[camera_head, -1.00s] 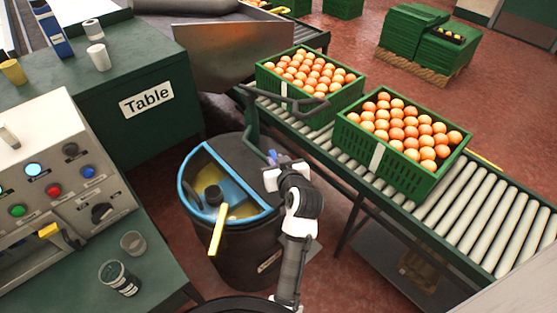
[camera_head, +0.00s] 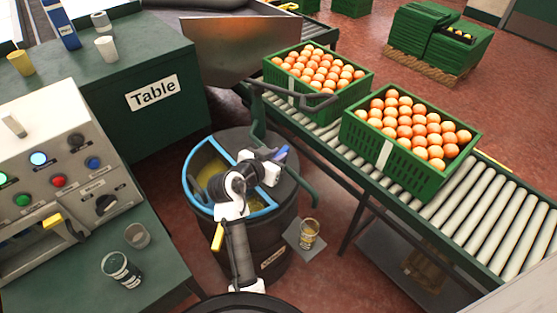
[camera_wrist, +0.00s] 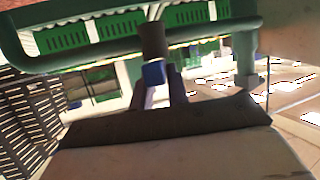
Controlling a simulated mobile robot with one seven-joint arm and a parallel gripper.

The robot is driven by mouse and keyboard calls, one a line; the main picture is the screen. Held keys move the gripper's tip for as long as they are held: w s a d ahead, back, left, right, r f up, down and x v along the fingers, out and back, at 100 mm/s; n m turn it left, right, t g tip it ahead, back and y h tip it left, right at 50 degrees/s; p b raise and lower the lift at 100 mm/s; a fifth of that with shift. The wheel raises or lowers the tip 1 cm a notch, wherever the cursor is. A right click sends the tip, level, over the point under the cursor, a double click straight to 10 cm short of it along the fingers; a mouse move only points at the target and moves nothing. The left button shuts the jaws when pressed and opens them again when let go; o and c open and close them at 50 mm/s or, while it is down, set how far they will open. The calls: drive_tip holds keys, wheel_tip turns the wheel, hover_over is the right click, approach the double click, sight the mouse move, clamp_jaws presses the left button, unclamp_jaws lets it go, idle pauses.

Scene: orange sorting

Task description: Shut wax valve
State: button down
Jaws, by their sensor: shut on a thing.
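The wax valve shows in the wrist view as a dark stem with a blue end (camera_wrist: 153,73), standing off a green pipe (camera_wrist: 60,62). My gripper (camera_wrist: 160,92) is shut on this valve handle, with the blue part between its fingers. In the head view my gripper (camera_head: 277,155) points right, beside the green pipe (camera_head: 258,118) at the right side of the dark wax barrel (camera_head: 283,222). My wrist and fingers hide most of the valve there, so its exact angle cannot be told.
The barrel has a blue rim (camera_head: 186,172) and a yellow handle (camera_head: 218,237). A glass with yellowish contents (camera_head: 309,232) stands on a small plate (camera_head: 293,239) at its right. A roller conveyor (camera_head: 455,215) with orange crates is on the right; a control panel (camera_head: 40,180) is on the left.

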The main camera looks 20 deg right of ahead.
drive_tip(key=shift+w+a+f+m+g+h+b, duration=0.15)
drive_tip(key=shift+m+g+h+b, duration=0.3)
drive_tip(key=shift+m+g, duration=0.35)
drive_tip(key=shift+w+a+m+g+h+b, duration=0.1)
drive_tip(key=shift+m+g+h+b, duration=0.35)
drive_tip(key=shift+m+g, duration=0.3)
drive_tip(key=shift+d+g, duration=0.1)
drive_tip(key=shift+g, duration=0.15)
drive_tip(key=c, duration=1.4)
unclamp_jaws()
drive_tip(key=shift+o, duration=0.2)
drive_tip(key=b+v, duration=0.3)
drive_tip(key=v, duration=1.1)
